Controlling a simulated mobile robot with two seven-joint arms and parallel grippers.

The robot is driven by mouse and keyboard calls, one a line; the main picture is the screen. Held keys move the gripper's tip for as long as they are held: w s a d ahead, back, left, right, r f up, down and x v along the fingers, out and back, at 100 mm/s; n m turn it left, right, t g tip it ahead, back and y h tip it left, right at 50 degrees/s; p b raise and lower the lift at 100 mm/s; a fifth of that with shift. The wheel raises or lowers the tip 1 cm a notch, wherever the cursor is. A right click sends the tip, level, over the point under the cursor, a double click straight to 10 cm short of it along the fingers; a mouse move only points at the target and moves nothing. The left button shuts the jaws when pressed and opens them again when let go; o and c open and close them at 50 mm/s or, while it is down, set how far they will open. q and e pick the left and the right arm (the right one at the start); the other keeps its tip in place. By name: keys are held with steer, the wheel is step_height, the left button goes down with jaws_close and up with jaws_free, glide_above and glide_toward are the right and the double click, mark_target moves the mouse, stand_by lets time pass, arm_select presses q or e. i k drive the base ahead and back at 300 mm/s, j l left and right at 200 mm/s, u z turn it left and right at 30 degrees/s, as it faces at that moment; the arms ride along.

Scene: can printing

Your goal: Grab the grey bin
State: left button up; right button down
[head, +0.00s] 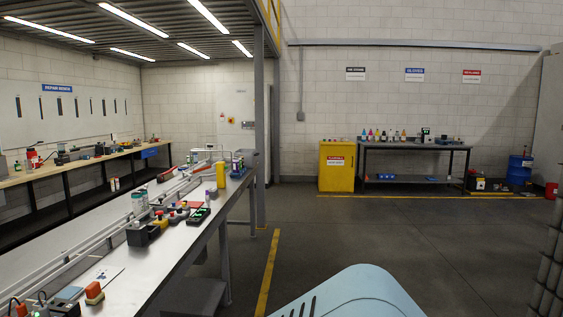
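I cannot make out a clear grey bin in the head view. A dark grey, flat-topped box-like shape (195,297) is low beside the near workbench legs, partly cut off by the lower edge. I cannot tell whether it is a bin. Neither of my grippers is in view.
The long workbench (160,262) on the left carries many small tools and bottles. A yellow cabinet (337,167) and a dark table (415,147) stand at the back wall, with a blue drum (518,171) to the right. The middle floor (400,228) is clear. Dark stacked cylinders (549,262) are at right.

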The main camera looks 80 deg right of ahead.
mark_target(251, 155)
steer(key=l+z, duration=0.15)
steer(key=z, duration=0.2)
steer(key=i+l+z, duration=0.15)
steer(key=l, duration=0.15)
steer(key=l+z, duration=0.2)
steer(key=i+l+z, duration=0.15)
steer(key=l, duration=0.2)
steer(key=i+l+z, duration=0.25)
steer(key=l+z, duration=0.2)
steer(key=i+l+z, duration=0.3)
steer(key=z, duration=0.15)
steer(key=i+l+z, duration=0.45)
steer(key=i+z, duration=0.45)
steer(key=i+l+z, duration=0.1)
steer(key=i, duration=1.2)
steer(key=i+u, duration=0.15)
steer(key=i, duration=0.25)
steer(key=i+l+u, duration=0.2)
steer(key=i, duration=0.2)
steer(key=i+l+u, duration=0.15)
steer(key=i, duration=0.25)
steer(key=i+l+u, duration=0.5)
steer(key=i, duration=0.2)
